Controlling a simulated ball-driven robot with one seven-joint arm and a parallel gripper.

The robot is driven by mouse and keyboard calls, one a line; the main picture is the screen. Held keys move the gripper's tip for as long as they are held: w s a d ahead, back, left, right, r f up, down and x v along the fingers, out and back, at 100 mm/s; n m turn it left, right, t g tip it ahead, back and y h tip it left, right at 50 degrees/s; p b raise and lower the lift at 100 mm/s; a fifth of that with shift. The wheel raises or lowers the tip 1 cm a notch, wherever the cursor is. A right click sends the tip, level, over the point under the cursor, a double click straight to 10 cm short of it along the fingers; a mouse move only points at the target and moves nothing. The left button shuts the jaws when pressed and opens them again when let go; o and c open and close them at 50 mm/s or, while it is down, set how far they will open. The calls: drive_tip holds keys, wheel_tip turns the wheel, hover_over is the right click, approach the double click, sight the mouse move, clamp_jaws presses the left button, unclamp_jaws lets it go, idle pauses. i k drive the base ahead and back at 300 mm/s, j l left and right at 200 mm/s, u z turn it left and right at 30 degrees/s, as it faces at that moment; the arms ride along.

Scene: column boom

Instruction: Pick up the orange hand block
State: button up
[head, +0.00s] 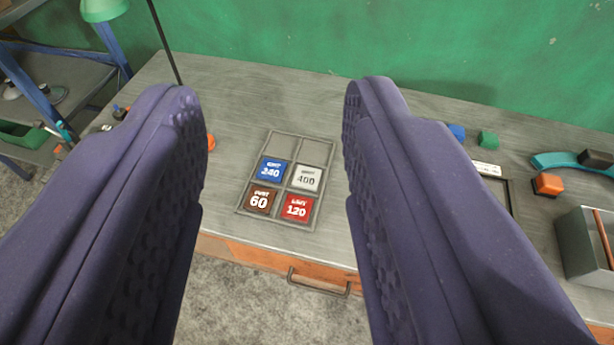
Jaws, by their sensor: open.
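An orange block (548,183) with a dark underside sits on the grey workbench (330,104) at the right, just beyond the right finger. It looks like the hand block. My gripper (275,100) is open and empty, its two purple fingers spread wide above the bench. The orange block lies outside the fingers, to the right. Another small orange thing (211,142) peeks out from behind the left finger; most of it is hidden, so I cannot tell what it is.
A tray (283,219) between the fingers holds grit squares marked 60, 120, 240 and 400. Blue (457,131) and green (488,139) pieces, a teal-and-black tool (570,160) and a grey box (580,235) lie right. A green wall (300,40) stands behind.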

sight(547, 185)
drive_tip(key=z, duration=1.45)
